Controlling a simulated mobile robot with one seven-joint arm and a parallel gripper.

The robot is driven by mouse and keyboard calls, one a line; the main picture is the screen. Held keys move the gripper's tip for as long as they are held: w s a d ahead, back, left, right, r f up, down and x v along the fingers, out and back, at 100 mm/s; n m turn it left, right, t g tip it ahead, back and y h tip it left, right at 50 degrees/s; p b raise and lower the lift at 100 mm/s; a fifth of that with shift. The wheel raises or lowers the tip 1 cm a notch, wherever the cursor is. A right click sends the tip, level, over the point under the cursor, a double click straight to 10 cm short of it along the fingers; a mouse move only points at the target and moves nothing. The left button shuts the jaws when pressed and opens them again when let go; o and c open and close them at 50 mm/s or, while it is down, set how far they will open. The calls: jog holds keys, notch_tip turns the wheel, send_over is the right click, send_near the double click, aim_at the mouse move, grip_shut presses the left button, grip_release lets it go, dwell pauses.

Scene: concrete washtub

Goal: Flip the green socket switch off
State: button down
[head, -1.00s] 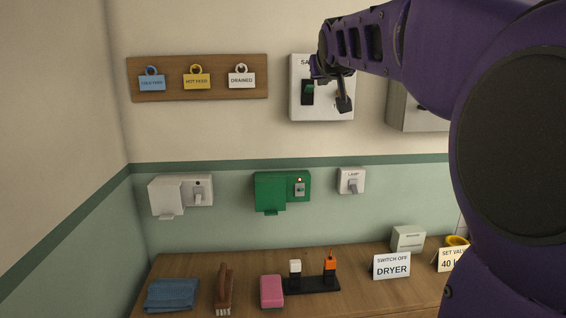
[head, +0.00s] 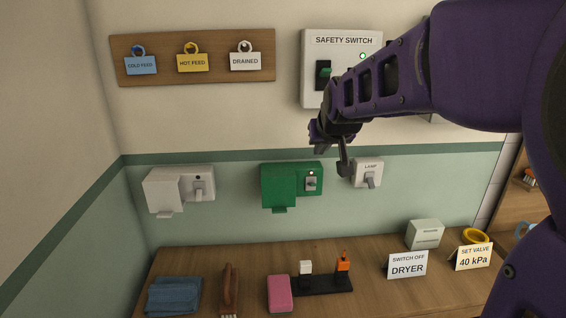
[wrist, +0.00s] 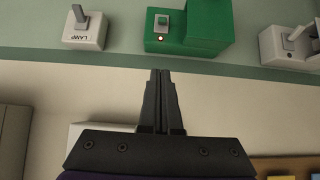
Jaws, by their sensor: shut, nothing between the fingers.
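The green socket (head: 290,187) is mounted on the wall, with a flap on its left and a small grey switch (head: 311,184) at its right end. A small light sits just above that switch in the head view. In the wrist view the socket (wrist: 208,25) appears upside down, its switch (wrist: 163,21) and lit lamp (wrist: 160,39) facing me. My gripper (head: 345,173) is shut and empty. It is between the green socket and the lamp switch in the head view. In the wrist view its fingertips (wrist: 160,72) point at the green socket, apart from it in the picture.
The white lamp switch (head: 367,174) is right of the green socket, a white socket (head: 180,190) left. The safety switch box (head: 316,88) is above, partly hidden by my arm. The bench (head: 235,253) below holds a "SWITCH OFF DRYER" card (head: 406,265) and small items.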

jog(key=shift+w, duration=0.1)
jog(key=b, duration=0.2)
send_over(312, 185)
jog(key=w, duration=0.2)
jog(key=f, duration=0.7)
jog(key=shift+d+f, duration=0.15)
jog(key=shift+d, duration=0.05)
jog(key=shift+s+f+b, duration=0.75)
jog(key=shift+f+b, duration=0.1)
jog(key=shift+f, duration=0.15)
jog(key=shift+s+f, duration=0.3)
jog(key=shift+f, duration=0.15)
jog(key=shift+f+b, duration=0.2)
jog(key=shift+b, duration=0.6)
jog(key=shift+s+r+t, duration=0.1)
jog(key=shift+s+t, duration=0.1)
jog(key=shift+t, duration=0.1)
